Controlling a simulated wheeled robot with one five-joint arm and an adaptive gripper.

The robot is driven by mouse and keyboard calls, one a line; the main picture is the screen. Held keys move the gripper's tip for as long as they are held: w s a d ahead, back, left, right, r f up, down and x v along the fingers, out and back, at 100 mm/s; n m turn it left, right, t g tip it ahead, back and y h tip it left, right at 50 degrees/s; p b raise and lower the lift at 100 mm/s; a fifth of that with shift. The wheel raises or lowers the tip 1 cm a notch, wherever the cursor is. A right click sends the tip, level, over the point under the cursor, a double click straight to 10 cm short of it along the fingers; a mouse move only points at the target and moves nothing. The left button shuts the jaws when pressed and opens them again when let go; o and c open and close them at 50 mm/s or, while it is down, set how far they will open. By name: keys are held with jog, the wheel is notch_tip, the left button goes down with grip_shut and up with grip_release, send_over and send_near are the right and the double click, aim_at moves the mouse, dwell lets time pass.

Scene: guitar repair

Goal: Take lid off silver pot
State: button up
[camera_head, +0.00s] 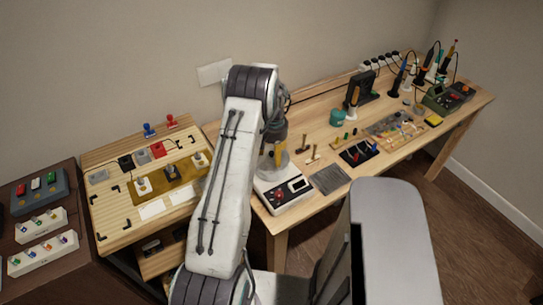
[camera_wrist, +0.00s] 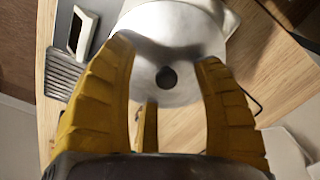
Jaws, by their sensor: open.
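The silver pot's rounded lid (camera_wrist: 183,35) fills the upper middle of the wrist view, with a dark round knob (camera_wrist: 166,78) at its centre. My gripper (camera_wrist: 166,58) is open, its yellow fingers spread on either side of the knob; I see no contact with it. In the head view my gripper (camera_head: 280,152) points down above the silver pot (camera_head: 267,172), which is partly hidden by my arm. The pot stands on or right behind a white device with a dark display. The pot's lower body is mostly hidden.
The white device (camera_head: 285,197) sits at the near edge of the wooden workbench (camera_head: 320,125). A grey ridged plate (camera_head: 330,179) and small tools lie to its right. A lower wooden table (camera_head: 115,205) with blocks is at left. Soldering tools stand at the far right.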

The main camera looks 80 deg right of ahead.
jog(key=shift+f, duration=0.15)
grip_shut()
dwell(0.6)
